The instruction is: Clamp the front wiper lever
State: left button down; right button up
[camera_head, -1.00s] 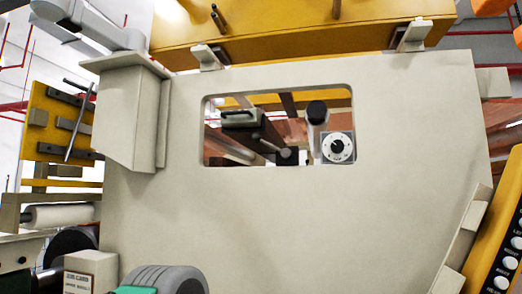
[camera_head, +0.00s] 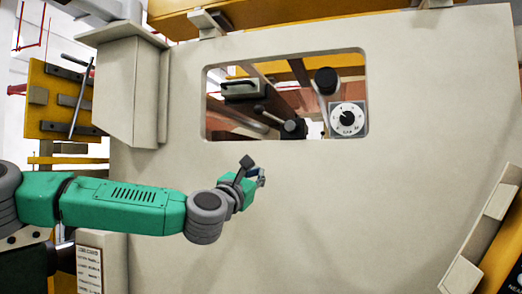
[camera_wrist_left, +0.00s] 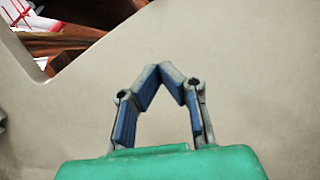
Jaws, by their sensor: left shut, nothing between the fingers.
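A rectangular window is cut in the large beige panel (camera_head: 330,220). Inside it I see a black lever (camera_head: 275,118) with a round knob, joined to a dark block at the window's lower edge. I cannot tell for sure that this is the front wiper lever. My left gripper (camera_head: 262,177) is in front of the panel, below and left of the lever, apart from it. In the left wrist view its blue-grey fingers (camera_wrist_left: 162,75) meet at the tips, with nothing between them. That view shows only a corner of the window, and no lever. My right gripper is out of view.
A round white dial (camera_head: 347,119) and a black cylindrical knob (camera_head: 326,81) sit in the window's right part. A black-handled box (camera_head: 240,90) is at its upper left. The window's edges frame the opening. A beige box (camera_head: 130,90) juts out at upper left.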

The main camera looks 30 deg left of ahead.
aim_at(274, 118)
pick_arm(q)
jog(key=s+a+r+n+y, duration=0.1)
jog(key=a+r+n+y, duration=0.1)
jog(key=r, duration=0.4)
jog(key=shift+s+a+n+t, duration=0.2)
jog(key=shift+a+n+t, duration=0.2)
jog(key=shift+a+n, duration=0.45)
jog(key=shift+a+f, duration=0.1)
jog(key=shift+a, duration=0.05)
jog(key=w+r+p, duration=0.4)
jog(key=w+r, duration=0.4)
jog(key=shift+w+a+p, duration=0.25)
jog(key=shift+a+p, duration=0.05)
jog(key=shift+p, duration=0.05)
jog(key=shift+s+r+m, duration=0.1)
jog(key=shift+r+m, duration=0.05)
jog(key=shift+m, duration=0.1)
jog(key=shift+d+r+m, duration=0.1)
jog(key=shift+r+m, duration=0.05)
jog(key=shift+m, duration=0.25)
